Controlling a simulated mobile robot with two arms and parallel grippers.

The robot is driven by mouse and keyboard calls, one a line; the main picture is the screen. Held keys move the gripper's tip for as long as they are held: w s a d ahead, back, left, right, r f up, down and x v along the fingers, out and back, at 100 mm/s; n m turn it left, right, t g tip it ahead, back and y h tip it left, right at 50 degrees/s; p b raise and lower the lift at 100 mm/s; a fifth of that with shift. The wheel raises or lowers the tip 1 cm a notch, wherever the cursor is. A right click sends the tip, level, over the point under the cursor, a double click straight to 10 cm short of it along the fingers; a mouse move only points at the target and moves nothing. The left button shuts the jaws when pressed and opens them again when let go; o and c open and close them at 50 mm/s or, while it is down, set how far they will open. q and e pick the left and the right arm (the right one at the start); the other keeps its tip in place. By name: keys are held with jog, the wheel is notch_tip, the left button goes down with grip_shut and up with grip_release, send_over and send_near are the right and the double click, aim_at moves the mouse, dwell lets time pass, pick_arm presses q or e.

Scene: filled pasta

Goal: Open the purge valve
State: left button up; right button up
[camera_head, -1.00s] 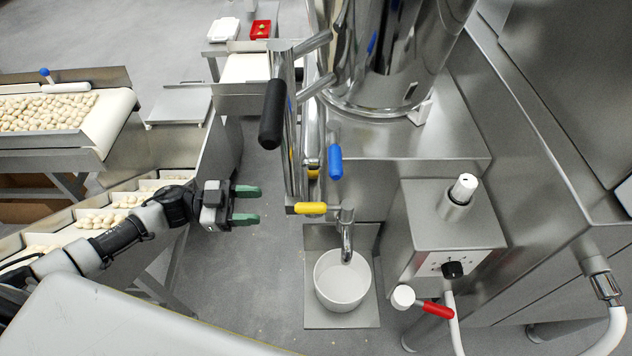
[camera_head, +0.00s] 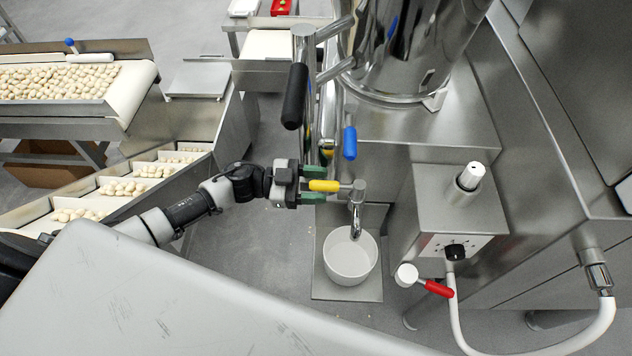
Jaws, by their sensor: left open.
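A yellow lever handle (camera_head: 326,186) sits on a metal valve with a curved spout (camera_head: 356,218), and it points left. The spout hangs over a white bucket (camera_head: 350,258). My left gripper (camera_head: 313,185) is open, with one green finger above the left end of the yellow handle and one below it. I cannot tell whether the fingers touch the handle. A blue-handled lever (camera_head: 350,143) hangs down just above the valve. A red-handled lever (camera_head: 439,288) is at the lower right. My right gripper is not in view.
A black grip (camera_head: 294,96) on a metal lever hangs above my left gripper. A steel control box (camera_head: 455,215) with a black knob stands right of the bucket. Conveyors with pasta (camera_head: 58,82) lie to the left. Grey floor is free between them and the bucket.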

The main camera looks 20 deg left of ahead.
pick_arm(q)
jog(key=shift+c, duration=0.3)
grip_shut()
jog(key=shift+s, duration=0.1)
